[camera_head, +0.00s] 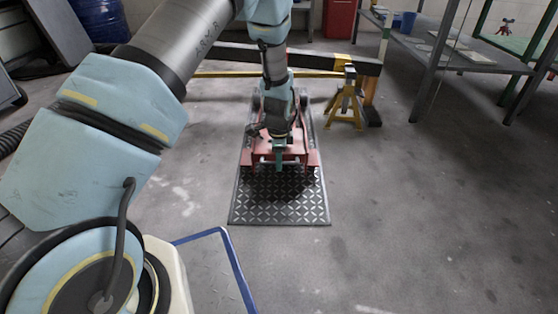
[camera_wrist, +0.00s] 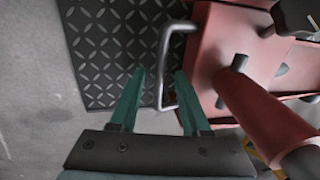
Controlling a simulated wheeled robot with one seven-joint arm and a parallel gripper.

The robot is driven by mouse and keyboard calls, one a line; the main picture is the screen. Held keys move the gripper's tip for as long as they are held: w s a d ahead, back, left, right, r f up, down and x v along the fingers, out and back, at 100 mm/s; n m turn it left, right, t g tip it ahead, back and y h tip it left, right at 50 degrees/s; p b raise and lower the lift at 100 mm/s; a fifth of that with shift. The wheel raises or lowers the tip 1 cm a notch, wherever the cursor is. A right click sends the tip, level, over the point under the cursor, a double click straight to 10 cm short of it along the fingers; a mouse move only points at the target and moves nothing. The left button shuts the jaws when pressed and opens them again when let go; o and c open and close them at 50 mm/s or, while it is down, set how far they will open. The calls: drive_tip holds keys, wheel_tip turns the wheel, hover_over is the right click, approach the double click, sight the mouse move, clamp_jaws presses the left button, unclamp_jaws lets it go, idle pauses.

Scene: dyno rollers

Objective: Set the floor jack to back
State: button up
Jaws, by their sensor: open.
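The red floor jack (camera_head: 312,160) stands on a black diamond-patterned mat (camera_head: 252,208) in the middle of the head view. Its red body (camera_wrist: 205,60) fills the right of the wrist view. A grey metal loop handle (camera_wrist: 161,70) sticks out from the body's near side. My gripper (camera_wrist: 160,73) has two teal fingers, apart, one on each side of the loop's outer bar in the picture. I cannot tell whether they touch it. In the head view, my gripper (camera_head: 279,156) is over the jack's near end, and my arm hides part of the jack.
A yellow jack stand (camera_head: 345,105) stands right of the mat, by a dark beam (camera_head: 330,62) across the back. A metal shelf (camera_head: 455,55) is at the right. The floor right of the mat is clear.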

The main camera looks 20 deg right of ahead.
drive_tip(key=shift+c, duration=0.4)
clamp_jaws()
idle(0.9)
